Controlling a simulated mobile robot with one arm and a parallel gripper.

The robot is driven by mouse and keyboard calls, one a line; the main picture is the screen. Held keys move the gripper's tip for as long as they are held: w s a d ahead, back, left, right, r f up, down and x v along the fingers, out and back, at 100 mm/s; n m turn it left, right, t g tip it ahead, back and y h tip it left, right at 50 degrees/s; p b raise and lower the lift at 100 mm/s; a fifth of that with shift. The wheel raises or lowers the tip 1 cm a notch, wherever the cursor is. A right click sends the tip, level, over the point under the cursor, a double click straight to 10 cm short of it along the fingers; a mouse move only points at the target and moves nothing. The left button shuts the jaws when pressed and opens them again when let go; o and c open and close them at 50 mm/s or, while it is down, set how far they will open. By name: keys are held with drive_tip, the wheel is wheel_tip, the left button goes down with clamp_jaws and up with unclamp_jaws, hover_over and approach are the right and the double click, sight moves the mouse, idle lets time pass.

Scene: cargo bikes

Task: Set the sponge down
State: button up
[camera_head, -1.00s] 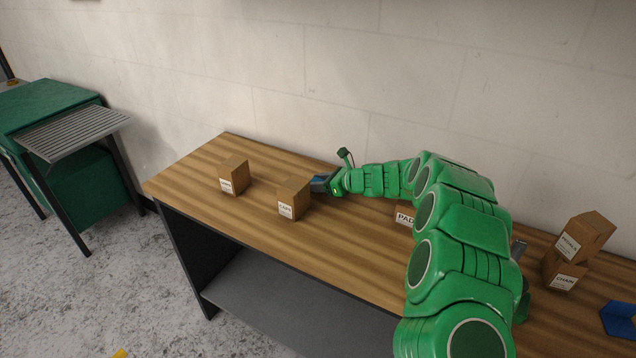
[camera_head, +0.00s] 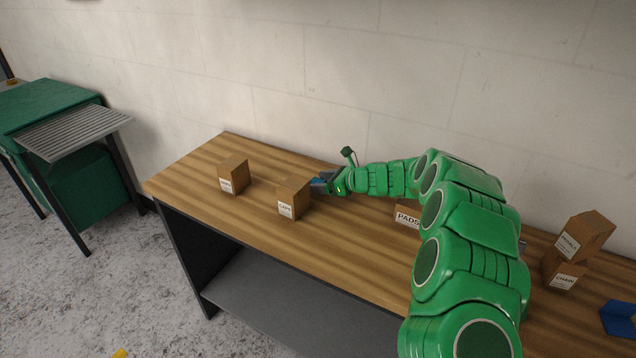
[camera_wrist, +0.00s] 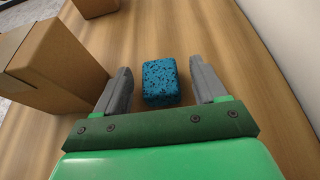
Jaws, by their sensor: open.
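A blue speckled sponge (camera_wrist: 161,82) lies on the wooden bench top between the two fingers of my gripper (camera_wrist: 160,88) in the wrist view. There is a gap on each side of it, so the fingers are open and apart from it. In the head view my gripper (camera_head: 326,182) is low over the bench (camera_head: 290,240), just right of the CAPS box (camera_head: 293,198). A bit of the blue sponge (camera_head: 319,181) shows there between the fingers and behind the box.
The CAPS box (camera_wrist: 42,66) stands close to the left finger. Another box (camera_head: 233,176) stands farther left, and the PADS box (camera_head: 407,215) is partly behind my arm. Two stacked boxes (camera_head: 572,251) and a blue holder (camera_head: 619,318) are at the right. The wall runs behind the bench.

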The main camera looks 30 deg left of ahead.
drive_tip(key=v, duration=1)
drive_tip(key=shift+d+r, duration=0.1)
drive_tip(key=shift+d, duration=0.3)
